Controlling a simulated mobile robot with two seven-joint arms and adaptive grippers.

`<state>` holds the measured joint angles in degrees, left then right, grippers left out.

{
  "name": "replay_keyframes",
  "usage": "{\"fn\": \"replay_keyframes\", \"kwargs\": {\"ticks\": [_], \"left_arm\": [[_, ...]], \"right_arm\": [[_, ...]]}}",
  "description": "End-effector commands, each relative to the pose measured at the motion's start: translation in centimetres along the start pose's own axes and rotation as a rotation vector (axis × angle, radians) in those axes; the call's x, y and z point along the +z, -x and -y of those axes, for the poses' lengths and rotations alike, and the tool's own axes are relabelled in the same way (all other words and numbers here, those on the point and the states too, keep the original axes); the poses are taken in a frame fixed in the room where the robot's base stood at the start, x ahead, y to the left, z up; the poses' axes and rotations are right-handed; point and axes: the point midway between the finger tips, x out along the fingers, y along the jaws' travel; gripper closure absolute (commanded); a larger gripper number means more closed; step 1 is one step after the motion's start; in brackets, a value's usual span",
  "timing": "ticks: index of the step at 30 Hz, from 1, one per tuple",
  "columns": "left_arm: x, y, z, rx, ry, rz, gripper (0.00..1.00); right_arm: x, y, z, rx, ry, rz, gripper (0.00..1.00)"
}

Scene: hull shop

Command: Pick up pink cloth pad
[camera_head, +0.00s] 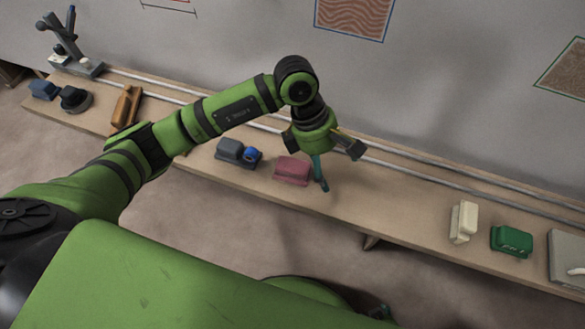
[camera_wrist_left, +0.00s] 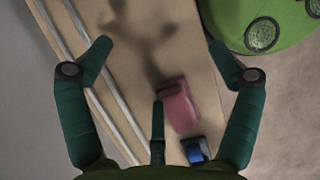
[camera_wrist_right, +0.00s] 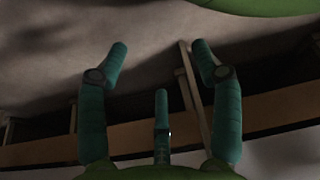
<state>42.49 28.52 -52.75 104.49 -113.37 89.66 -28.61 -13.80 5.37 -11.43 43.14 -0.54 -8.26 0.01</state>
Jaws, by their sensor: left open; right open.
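The pink cloth pad (camera_head: 292,171) lies on the wooden bench in the head view, a rounded block with a ridge on top. In the left wrist view the pink pad (camera_wrist_left: 179,106) lies between the spread fingers, low and right of centre. My left gripper (camera_head: 320,180) is open and empty, above the bench just right of the pad; it also shows in the left wrist view (camera_wrist_left: 158,56). One finger overlaps the pad's edge in that view; I cannot tell contact. My right gripper (camera_wrist_right: 158,54) is open and empty, low beside the bench.
An orange-brown tool (camera_head: 127,106) lies farther left. A cream block (camera_head: 463,222) and a green block (camera_head: 511,240) stand to the right. Metal rails (camera_head: 400,174) run along the back.

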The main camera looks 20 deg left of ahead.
Motion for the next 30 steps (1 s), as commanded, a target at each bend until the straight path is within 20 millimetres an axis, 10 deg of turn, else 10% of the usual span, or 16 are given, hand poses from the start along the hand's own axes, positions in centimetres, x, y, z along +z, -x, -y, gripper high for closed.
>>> {"fn": "replay_keyframes", "kwargs": {"ticks": [7,30], "left_arm": [[-7.6,3.0,-3.1,0.075,-0.017,-0.373,0.09],[-10.6,-3.2,-3.2,0.078,-0.016,-0.387,0.09]], "right_arm": [[-0.1,-0.1,0.0,0.0,0.0,-0.002,0.34],[0.9,0.3,0.1,-0.002,-0.002,0.022,0.34]]}}
